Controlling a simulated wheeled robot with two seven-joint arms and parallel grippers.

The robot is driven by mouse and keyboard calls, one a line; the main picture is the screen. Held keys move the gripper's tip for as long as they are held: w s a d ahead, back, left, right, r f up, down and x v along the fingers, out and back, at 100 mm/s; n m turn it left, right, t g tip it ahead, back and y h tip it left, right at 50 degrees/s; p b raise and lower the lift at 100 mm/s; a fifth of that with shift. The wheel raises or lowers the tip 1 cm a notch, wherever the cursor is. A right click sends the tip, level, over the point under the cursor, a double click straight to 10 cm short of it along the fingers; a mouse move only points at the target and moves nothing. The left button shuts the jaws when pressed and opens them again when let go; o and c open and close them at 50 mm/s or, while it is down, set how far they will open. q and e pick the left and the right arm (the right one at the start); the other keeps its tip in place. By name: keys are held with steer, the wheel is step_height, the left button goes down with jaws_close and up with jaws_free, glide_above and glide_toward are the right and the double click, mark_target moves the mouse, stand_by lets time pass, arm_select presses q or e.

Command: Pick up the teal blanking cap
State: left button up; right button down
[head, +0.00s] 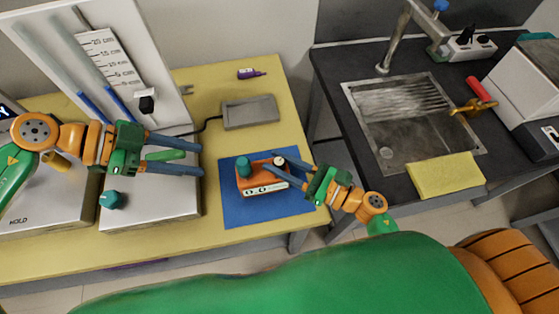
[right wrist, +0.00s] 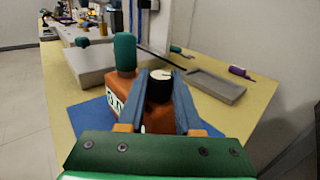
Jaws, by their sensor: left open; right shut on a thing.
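A teal cylindrical cap (head: 242,163) stands upright on the left of the top of an orange meter (head: 262,182); it also shows in the right wrist view (right wrist: 124,52). A black knob with a pale top (right wrist: 160,88) sits beside it on the meter. My right gripper (head: 276,166) is shut on this knob, its fingers on either side, apart from the teal cap. My left gripper (head: 202,157) is open, above the white instrument. A green rod-like thing (head: 165,155) shows between its fingers; whether it touches them cannot be told.
The meter rests on a blue mat (head: 232,212) on the yellow bench (head: 270,90). A grey tray (head: 250,112) and a purple bottle (head: 250,73) lie behind. A teal knob (head: 111,200) is on the white instrument (head: 170,206). A sink (head: 410,115) is at right.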

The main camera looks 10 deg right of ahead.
arm_select(q)
steer(key=o, duration=0.5)
steer(key=shift+d+m, duration=0.2)
steer(key=shift+m, duration=0.2)
steer(key=shift+c, duration=0.2)
step_height(320, 180, up, 3)
steer(key=m+g+y, duration=0.2)
steer(key=m+y, duration=0.5)
steer(key=m, duration=1.8)
glide_above(241, 163)
steer(key=shift+w+a+r, duration=0.2)
steer(key=f+m+y, duration=0.1)
steer(key=f+m, duration=0.1)
steer(key=f, duration=0.1)
steer(key=f+m+t+y, duration=0.1)
steer(key=f+m, duration=0.1)
steer(key=f, duration=0.1)
steer(key=f+m+t+y, duration=0.1)
steer(key=f+m, duration=0.2)
steer(key=shift+s+d+f, duration=0.15)
steer(key=shift+d+f, duration=0.1)
steer(key=shift+f, duration=0.05)
